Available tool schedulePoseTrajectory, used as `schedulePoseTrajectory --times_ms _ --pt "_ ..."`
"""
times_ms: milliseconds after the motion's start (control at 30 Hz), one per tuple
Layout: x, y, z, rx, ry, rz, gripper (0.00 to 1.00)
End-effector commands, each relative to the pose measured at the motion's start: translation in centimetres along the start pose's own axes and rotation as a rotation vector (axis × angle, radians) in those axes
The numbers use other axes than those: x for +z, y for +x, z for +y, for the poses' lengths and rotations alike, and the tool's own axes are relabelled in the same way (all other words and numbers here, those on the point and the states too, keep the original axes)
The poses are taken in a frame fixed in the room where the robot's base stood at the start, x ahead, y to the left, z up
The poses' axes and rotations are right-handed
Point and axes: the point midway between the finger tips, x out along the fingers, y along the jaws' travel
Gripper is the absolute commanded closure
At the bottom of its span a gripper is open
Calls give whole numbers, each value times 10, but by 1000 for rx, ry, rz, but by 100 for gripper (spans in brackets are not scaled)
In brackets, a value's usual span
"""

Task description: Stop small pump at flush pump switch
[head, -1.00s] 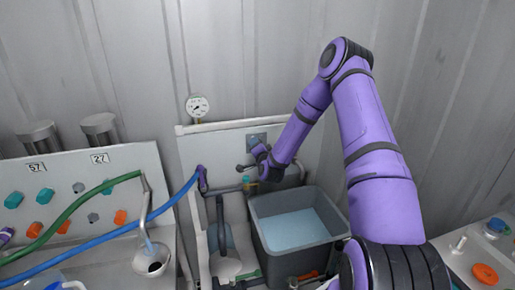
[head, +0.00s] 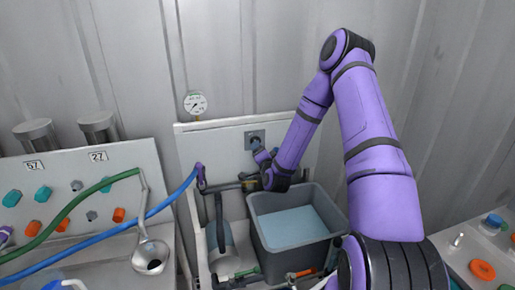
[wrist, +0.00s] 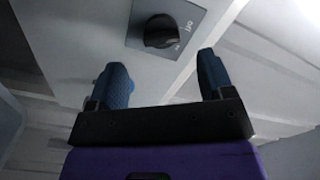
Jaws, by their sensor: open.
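The flush pump switch is a dark rotary knob (wrist: 162,31) on a grey plate in the wrist view. An OFF mark sits at its right and a second small mark lies near its lower right edge. I cannot tell clearly which mark the knob points to. In the head view the switch plate (head: 254,138) is on the upright white panel. My gripper (wrist: 162,80) is open and empty, its two blue fingertips apart and short of the knob. In the head view my gripper (head: 264,156) is just below the switch plate. The small pump cannot be made out with certainty.
A grey tub (head: 293,240) with bluish water stands below my arm. A pressure gauge (head: 195,103) tops the panel. A blue hose (head: 110,236) and a green hose (head: 80,203) run at the left, near a metal funnel (head: 150,257). Dark pipework runs below the switch.

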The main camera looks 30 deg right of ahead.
Motion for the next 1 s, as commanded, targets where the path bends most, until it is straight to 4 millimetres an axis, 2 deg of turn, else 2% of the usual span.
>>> schedulePoseTrajectory --times_ms 100,300,1000 --pt "0 -20 0 1 0 -1 26" --pt "0 -38 0 0 0 -1 26" --pt "0 -39 -4 0 -13 -13 26"
